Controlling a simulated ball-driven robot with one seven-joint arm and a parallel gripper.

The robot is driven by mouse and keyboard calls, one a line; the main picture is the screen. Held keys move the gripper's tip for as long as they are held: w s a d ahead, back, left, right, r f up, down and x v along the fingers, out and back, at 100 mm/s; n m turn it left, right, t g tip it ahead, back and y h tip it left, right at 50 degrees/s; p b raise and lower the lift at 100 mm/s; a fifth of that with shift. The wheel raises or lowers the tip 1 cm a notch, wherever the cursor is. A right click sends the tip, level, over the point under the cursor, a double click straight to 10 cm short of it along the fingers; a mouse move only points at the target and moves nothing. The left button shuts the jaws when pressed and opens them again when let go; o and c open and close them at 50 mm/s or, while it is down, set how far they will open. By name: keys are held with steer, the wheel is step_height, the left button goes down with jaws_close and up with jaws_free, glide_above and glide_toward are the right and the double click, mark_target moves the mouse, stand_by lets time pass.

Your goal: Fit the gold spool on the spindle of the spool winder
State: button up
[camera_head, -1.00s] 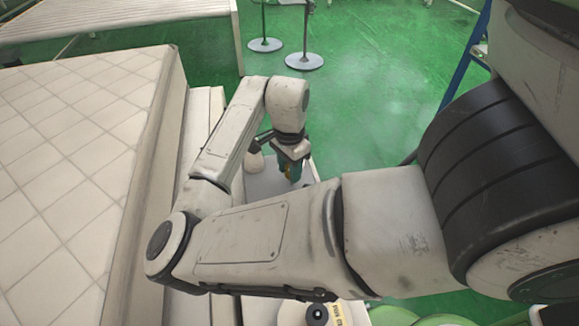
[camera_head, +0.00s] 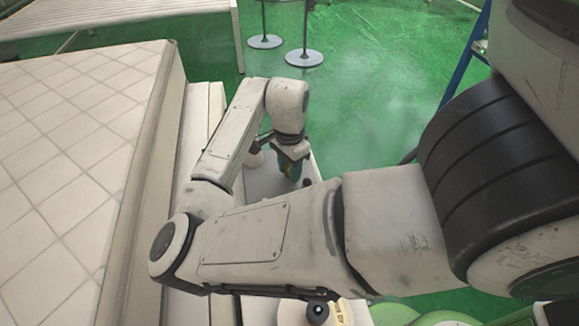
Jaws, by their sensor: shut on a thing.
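My gripper (camera_head: 290,165) hangs below my bent wrist, pointing down over a pale tabletop (camera_head: 262,187) beside the mattress. I cannot tell whether the spool touches anything below. The spool winder and its spindle cannot be made out with certainty.
A large quilted mattress (camera_head: 65,150) fills the left. A slatted conveyor (camera_head: 120,14) and two post bases (camera_head: 304,58) are farther back. Open green floor (camera_head: 380,100) lies to the right.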

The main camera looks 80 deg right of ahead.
steer(key=shift+f+b, duration=0.6)
steer(key=shift+f, duration=0.4)
steer(key=o, duration=1.1)
steer(key=shift+r, duration=0.1)
step_height(320, 180, up, 10)
steer(key=shift+w, duration=0.1)
steer(key=shift+r, duration=0.4)
